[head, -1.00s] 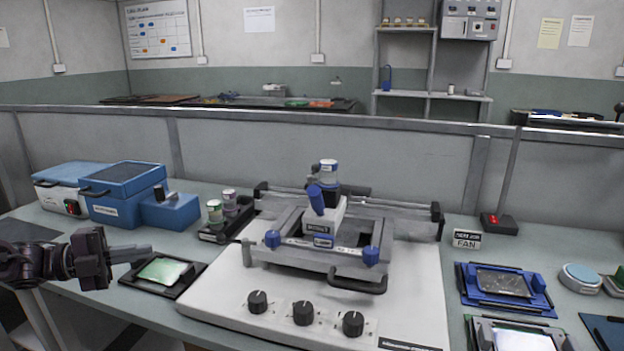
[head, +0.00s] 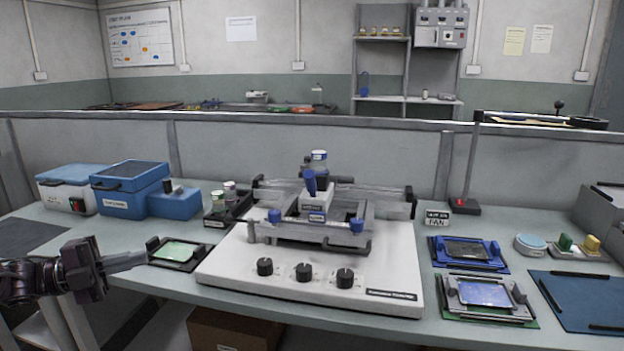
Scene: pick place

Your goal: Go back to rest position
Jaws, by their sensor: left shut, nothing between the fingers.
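My left gripper (head: 128,262) comes in from the left edge in the head view. Its fingers are together with nothing between them. The fingertips are just left of a black tray (head: 196,262) that holds a green plate (head: 176,250); I cannot tell whether they touch the tray. My right gripper is not in view.
A white machine (head: 330,285) with black knobs and a grey frame fills the middle of the bench. Blue boxes (head: 128,190) stand at the back left. Blue (head: 500,265) and grey (head: 515,300) fixtures and a blue mat (head: 575,300) lie at right. A cardboard box (head: 235,330) is below.

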